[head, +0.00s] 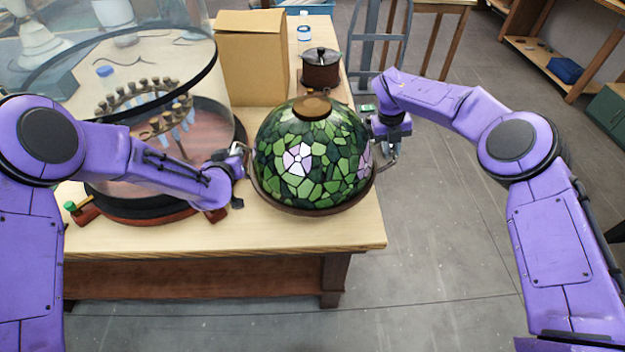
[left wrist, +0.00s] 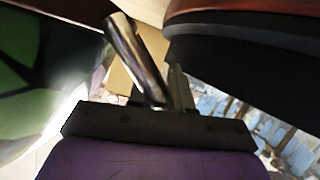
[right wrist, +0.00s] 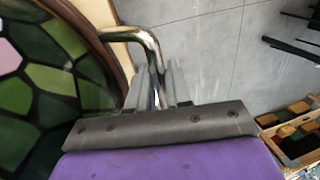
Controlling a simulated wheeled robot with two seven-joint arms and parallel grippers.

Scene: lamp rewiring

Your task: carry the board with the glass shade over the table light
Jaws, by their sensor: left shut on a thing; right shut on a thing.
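The glass shade (head: 310,155) is a green stained-glass dome with pale pink flowers and a brown cap. It sits on a round brown board (head: 312,210) with metal handles at its sides, near the table's front right corner. My left gripper (head: 238,152) is at the board's left side, shut on a metal handle (left wrist: 136,60). My right gripper (head: 390,155) is at the right side, shut on the other handle (right wrist: 150,45). Whether the board touches the table is hard to tell. The table light is not clearly identifiable.
A large glass dome (head: 120,60) on a dark round base with a ring of small parts stands close to the left. A cardboard box (head: 250,65), a dark pot (head: 320,70) and a bottle (head: 304,32) stand behind. Open floor (head: 440,220) lies right of the wooden table (head: 230,240).

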